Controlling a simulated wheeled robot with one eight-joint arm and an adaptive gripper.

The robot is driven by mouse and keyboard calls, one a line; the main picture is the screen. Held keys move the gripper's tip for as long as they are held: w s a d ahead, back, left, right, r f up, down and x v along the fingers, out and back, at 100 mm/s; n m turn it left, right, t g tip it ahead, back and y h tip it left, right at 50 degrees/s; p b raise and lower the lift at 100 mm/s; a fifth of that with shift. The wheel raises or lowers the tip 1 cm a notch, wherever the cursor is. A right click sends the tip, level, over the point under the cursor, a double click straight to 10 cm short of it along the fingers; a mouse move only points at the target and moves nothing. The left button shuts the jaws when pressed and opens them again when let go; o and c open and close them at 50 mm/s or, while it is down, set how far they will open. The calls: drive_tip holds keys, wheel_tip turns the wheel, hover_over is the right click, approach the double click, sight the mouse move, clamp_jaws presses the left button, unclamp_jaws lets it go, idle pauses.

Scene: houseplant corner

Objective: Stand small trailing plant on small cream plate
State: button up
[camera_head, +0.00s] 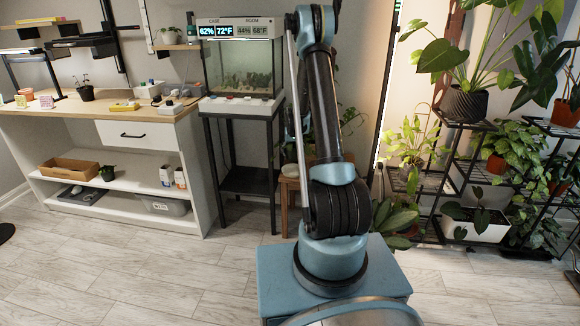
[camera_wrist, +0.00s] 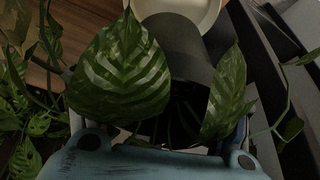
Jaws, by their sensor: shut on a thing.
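The small trailing plant shows in the wrist view as large striped green leaves (camera_wrist: 120,72) in front of a dark grey pot (camera_wrist: 186,45). My gripper (camera_wrist: 165,135) is shut on the plant's pot; leaves hide its fingertips and the contact. The small cream plate (camera_wrist: 203,12) shows at the top edge of the wrist view, beyond the pot and partly cut off. I cannot tell whether pot and plate touch. In the head view my arm hides the gripper and pot; some green leaves (camera_head: 350,120) show beside it.
A wooden stool (camera_head: 288,190) stands behind my arm. A lit terrarium (camera_head: 243,68) on a black stand (camera_head: 245,180) is to its left, then a white workbench (camera_head: 125,135). Black plant shelves (camera_head: 450,180) stand at right. The floor (camera_head: 130,265) at front left is clear.

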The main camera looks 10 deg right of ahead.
drive_tip(key=shift+f, duration=3.9)
drive_tip(key=shift+f, duration=0.25)
drive_tip(key=o, duration=1.3)
drive_tip(key=shift+r, duration=0.1)
